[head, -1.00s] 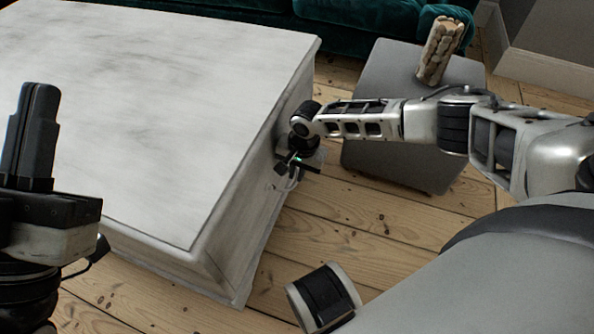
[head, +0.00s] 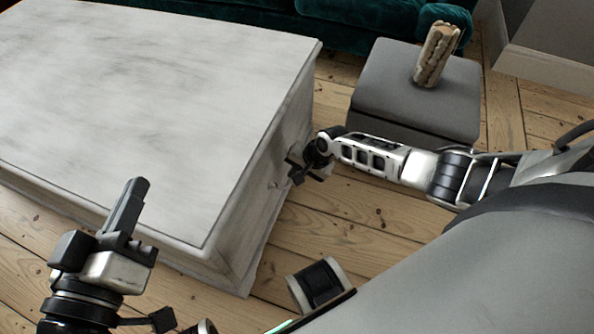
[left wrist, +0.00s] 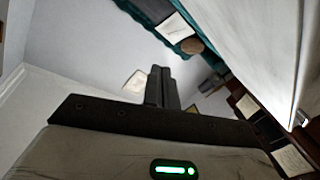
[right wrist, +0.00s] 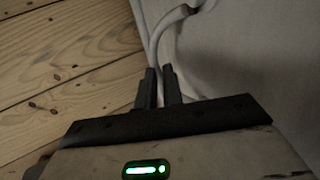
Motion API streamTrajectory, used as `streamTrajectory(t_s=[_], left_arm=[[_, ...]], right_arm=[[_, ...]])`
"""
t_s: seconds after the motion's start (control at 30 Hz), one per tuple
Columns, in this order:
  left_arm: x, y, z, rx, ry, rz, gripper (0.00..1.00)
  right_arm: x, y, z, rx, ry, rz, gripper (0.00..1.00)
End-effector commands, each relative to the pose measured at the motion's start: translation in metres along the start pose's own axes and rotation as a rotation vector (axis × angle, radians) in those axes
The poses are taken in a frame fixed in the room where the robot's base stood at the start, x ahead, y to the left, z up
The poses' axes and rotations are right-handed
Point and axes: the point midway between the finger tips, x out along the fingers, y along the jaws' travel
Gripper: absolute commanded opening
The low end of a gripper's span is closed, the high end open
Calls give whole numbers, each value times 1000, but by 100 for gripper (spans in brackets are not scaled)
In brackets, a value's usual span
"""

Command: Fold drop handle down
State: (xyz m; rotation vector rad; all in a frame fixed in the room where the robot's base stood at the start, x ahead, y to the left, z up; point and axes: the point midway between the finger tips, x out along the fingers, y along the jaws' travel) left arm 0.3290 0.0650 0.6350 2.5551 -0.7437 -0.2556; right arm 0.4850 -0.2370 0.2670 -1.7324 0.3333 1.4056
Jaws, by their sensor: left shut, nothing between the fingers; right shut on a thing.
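The drop handle (right wrist: 152,40) is a pale curved bar on the end face of a white chest-like table (head: 140,90). In the right wrist view it runs from its mount at the top down to my right fingertips (right wrist: 160,72). My right gripper (head: 298,172) is shut on the handle, close to the table's end face. In the head view the gripper hides most of the handle. My left gripper (head: 132,200) is shut and empty, pointing up near the table's front edge; its closed fingers also show in the left wrist view (left wrist: 162,75).
A grey ottoman (head: 410,95) with a beige ribbed object (head: 436,55) on it stands beyond my right arm. A green sofa (head: 360,28) is at the back. Bare floorboards (head: 335,225) lie beside the table's end.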

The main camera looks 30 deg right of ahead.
Motion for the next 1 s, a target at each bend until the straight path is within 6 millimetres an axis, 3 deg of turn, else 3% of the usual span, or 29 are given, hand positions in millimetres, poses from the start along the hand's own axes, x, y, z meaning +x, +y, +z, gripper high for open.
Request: streamTrajectory(t_s=[0.2,0.23,0.3,0.63,0.77,0.87,1.0], left_arm=[[0,0,-1,2,1,0,0],[0,0,-1,2,1,0,0],[0,0,-1,2,2,0,0],[0,2,-4,7,2,-2,0],[0,5,-13,35,-12,-17,0],[-5,-4,5,76,-102,-71,0],[-9,-11,7,170,-165,-123,0]], right_arm=[[-2,-2,-4,1,8,-6,0],[-2,-2,-4,1,8,-5,17],[-2,-2,-3,1,8,-4,30],[-5,-1,-2,1,3,1,30],[-24,-2,-1,1,3,2,30],[-47,-3,-2,2,4,1,30],[-83,-3,-1,0,4,1,30]])
